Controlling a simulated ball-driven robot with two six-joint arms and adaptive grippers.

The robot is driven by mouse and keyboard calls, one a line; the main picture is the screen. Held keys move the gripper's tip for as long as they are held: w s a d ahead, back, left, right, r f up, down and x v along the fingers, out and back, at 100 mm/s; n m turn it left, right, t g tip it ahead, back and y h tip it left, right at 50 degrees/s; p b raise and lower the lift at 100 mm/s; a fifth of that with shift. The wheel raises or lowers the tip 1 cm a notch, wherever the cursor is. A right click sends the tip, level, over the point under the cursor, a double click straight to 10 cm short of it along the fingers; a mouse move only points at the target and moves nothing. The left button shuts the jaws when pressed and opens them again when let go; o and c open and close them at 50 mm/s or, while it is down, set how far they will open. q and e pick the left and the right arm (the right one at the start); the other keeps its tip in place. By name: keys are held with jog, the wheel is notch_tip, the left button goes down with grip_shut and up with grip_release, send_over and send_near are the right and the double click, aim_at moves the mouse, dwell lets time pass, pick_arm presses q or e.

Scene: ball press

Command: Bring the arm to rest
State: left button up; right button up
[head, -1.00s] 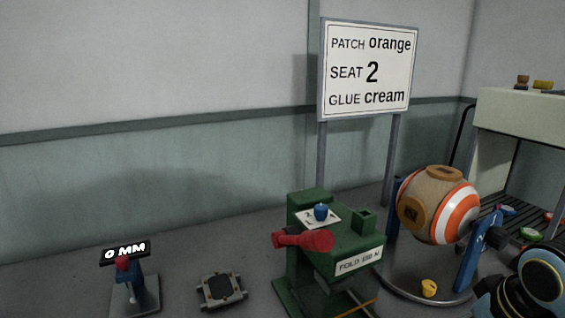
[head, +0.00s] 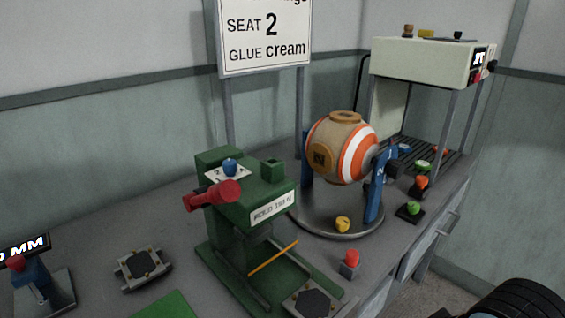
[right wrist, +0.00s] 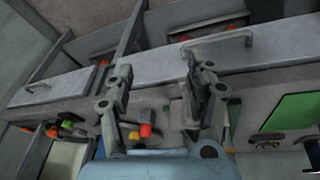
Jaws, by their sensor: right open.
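My right gripper (right wrist: 156,65) shows in the right wrist view. Its two fingers are spread wide with nothing between them. Behind them are the bench's front edge and a drawer front with a handle (right wrist: 222,41). In the head view only a dark rounded part, probably of my own arm, shows at the bottom right corner, apart from the bench items. The right gripper is outside the head view. My left gripper is in neither view.
The green press (head: 245,190) stands mid-bench, beside the orange-and-white striped ball (head: 342,150) in its blue stand. A cream machine (head: 425,62) on legs stands at the back right. A drawer handle (head: 447,224) juts from the bench front. Floor shows at lower right.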

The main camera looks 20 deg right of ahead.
jog(key=s+d+f+g+b, duration=0.1)
jog(key=s+f+b, duration=0.1)
jog(key=f, duration=1)
jog(key=s+d+f+b, duration=0.1)
jog(key=s+f+b, duration=0.15)
jog(key=f, duration=1.05)
jog(key=s+f+g+b, duration=0.1)
jog(key=s+f+b, duration=0.2)
jog(key=s+f, duration=1.4)
jog(key=shift+s+d, duration=0.3)
jog(key=shift+d, duration=0.05)
